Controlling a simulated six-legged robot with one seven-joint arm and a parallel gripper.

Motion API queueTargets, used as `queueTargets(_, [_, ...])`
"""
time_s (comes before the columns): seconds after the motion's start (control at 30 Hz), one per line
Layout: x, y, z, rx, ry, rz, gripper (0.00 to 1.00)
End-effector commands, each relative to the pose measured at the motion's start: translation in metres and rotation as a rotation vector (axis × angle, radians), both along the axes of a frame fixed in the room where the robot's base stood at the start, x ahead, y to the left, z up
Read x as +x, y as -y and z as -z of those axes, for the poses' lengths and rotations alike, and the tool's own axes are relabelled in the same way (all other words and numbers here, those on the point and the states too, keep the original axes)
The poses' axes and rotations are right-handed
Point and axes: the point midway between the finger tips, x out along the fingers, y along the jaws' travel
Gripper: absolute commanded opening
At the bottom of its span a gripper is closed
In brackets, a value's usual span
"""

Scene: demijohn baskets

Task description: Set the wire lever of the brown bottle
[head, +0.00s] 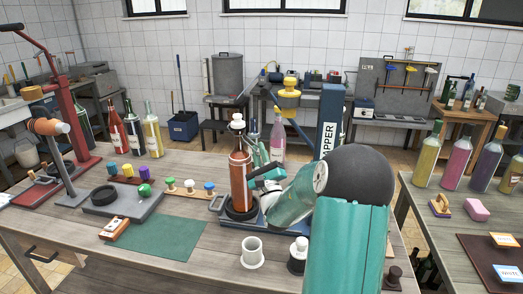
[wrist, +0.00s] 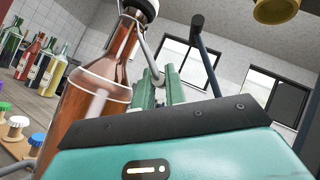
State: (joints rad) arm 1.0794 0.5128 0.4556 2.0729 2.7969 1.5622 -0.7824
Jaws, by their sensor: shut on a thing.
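The brown bottle (head: 240,180) stands upright in a dark round holder (head: 240,213) on the bench, with a white and dark stopper on top. In the wrist view the brown bottle (wrist: 97,100) fills the left side, its dark cap cut by the top edge. A grey wire lever (wrist: 148,52) runs from the bottle's neck down to my gripper's fingers. My gripper (wrist: 162,92) is shut on this wire, just right of the bottle's shoulder. In the head view my gripper (head: 262,177) is beside the bottle's right side, and the wire is too small to make out.
A white mug (head: 252,252) and a dark jar with a white top (head: 298,254) stand in front. A green mat (head: 155,238) lies left. Coloured stoppers on a strip (head: 190,188) sit behind it. A blue column (head: 330,118) and a pink bottle (head: 278,138) stand behind.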

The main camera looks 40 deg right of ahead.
Motion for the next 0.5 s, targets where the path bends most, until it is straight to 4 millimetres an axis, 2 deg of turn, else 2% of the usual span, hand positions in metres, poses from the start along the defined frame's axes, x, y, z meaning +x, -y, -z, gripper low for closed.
queueTargets(0.2, [0.0031,-0.002,0.0033,0.072,0.101,0.001,0.0])
queueTargets(0.5, [0.0056,-0.0042,0.0053,0.11,0.153,0.001,0.0])
